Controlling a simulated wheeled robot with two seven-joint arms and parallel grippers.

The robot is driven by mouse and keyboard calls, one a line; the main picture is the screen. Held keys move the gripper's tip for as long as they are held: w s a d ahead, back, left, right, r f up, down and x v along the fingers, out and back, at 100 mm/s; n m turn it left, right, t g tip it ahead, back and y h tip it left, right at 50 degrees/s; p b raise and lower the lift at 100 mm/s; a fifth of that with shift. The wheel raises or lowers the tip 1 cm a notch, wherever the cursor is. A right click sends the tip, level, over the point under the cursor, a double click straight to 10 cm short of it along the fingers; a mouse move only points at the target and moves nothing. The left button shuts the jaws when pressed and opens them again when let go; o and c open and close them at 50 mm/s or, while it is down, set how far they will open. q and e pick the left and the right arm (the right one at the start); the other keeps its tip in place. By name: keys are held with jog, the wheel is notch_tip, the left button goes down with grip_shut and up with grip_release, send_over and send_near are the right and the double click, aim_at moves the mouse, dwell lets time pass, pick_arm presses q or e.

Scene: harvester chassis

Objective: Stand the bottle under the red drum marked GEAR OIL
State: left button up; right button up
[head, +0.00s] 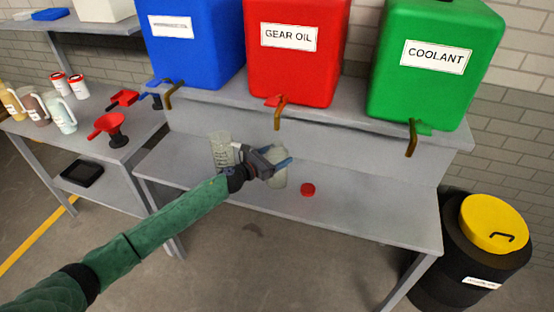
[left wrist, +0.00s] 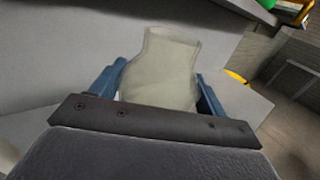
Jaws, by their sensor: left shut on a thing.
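The red drum marked GEAR OIL (head: 293,60) stands on the raised shelf between a blue and a green drum. Its tap (head: 278,112) points down over the bench. My left gripper (head: 280,166) is shut on a pale, translucent bottle (head: 277,178) at the bench, roughly below that tap. In the left wrist view the bottle (left wrist: 163,72) sits upright between the blue fingers, its mouth open. I cannot tell whether its base touches the bench. A second clear container (head: 221,150) with markings stands to the left of the gripper. My right gripper is not in view.
A red cap (head: 308,190) lies on the bench (head: 380,215) to the right of the bottle. The green COOLANT drum (head: 432,65) and blue drum (head: 195,40) flank the red one. Red funnels (head: 112,129) and jugs (head: 62,115) stand on the left table. A black bin (head: 465,265) is at right.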

pick_arm(q)
jog(key=shift+f, duration=1.1)
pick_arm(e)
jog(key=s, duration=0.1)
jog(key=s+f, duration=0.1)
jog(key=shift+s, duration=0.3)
pick_arm(q)
jog(key=shift+f, duration=0.1)
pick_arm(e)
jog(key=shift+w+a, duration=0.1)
